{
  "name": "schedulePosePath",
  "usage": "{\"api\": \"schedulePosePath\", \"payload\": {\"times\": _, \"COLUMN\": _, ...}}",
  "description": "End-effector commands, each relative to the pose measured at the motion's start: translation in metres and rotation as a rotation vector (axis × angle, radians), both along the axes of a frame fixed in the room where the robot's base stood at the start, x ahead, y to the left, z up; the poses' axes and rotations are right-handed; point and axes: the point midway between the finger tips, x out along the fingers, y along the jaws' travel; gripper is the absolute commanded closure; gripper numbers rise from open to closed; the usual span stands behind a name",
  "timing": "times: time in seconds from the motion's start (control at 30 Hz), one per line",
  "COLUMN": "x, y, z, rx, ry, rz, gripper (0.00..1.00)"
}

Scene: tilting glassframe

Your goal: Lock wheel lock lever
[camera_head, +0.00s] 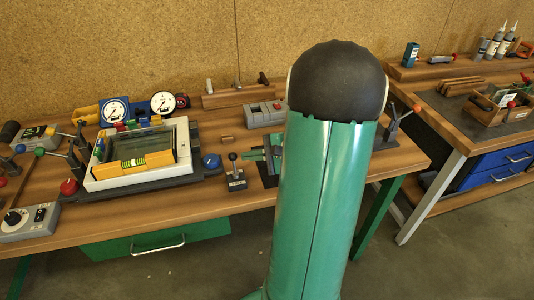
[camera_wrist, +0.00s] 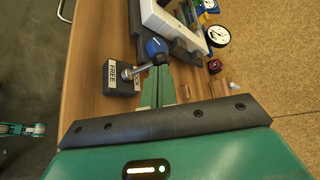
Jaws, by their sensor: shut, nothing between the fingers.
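The wheel lock lever (camera_head: 234,171) stands on the bench, with a dark knob on a metal stem above a small black base. In the wrist view, the lever's base (camera_wrist: 122,84) carries a label reading FREE, and a second word is partly hidden. Its stem leans toward my fingers there, and the knob (camera_wrist: 160,58) shows at the fingertips. My gripper (camera_wrist: 158,70) is shut and empty. In the head view my gripper (camera_head: 256,153) is just right of the lever, partly hidden behind my arm. I cannot tell whether the fingertips touch the knob.
The glass frame (camera_head: 100,184), with a yellow level, stands left of the lever; a blue knob (camera_head: 210,162) is between them. A grey box (camera_head: 263,115) and wooden rack (camera_head: 240,97) are behind. The bench front (camera_head: 190,203) near the lever is clear.

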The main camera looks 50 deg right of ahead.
Motion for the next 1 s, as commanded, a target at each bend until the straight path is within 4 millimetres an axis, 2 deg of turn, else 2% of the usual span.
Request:
{"api": "schedulePosePath", "payload": {"times": 0.13, "x": 0.011, "y": 0.004, "z": -0.005, "rx": 0.0, "ry": 0.001, "rz": -0.001, "gripper": 1.0}}
{"api": "schedulePosePath", "payload": {"times": 0.53, "x": 0.014, "y": 0.006, "z": -0.006, "rx": 0.0, "ry": 0.0, "rz": -0.002, "gripper": 1.0}}
{"api": "schedulePosePath", "payload": {"times": 0.77, "x": 0.032, "y": 0.003, "z": -0.011, "rx": 0.0, "ry": 0.001, "rz": 0.002, "gripper": 1.0}}
{"api": "schedulePosePath", "payload": {"times": 1.0, "x": 0.036, "y": 0.003, "z": -0.012, "rx": -0.001, "ry": 0.003, "rz": 0.001, "gripper": 1.0}}
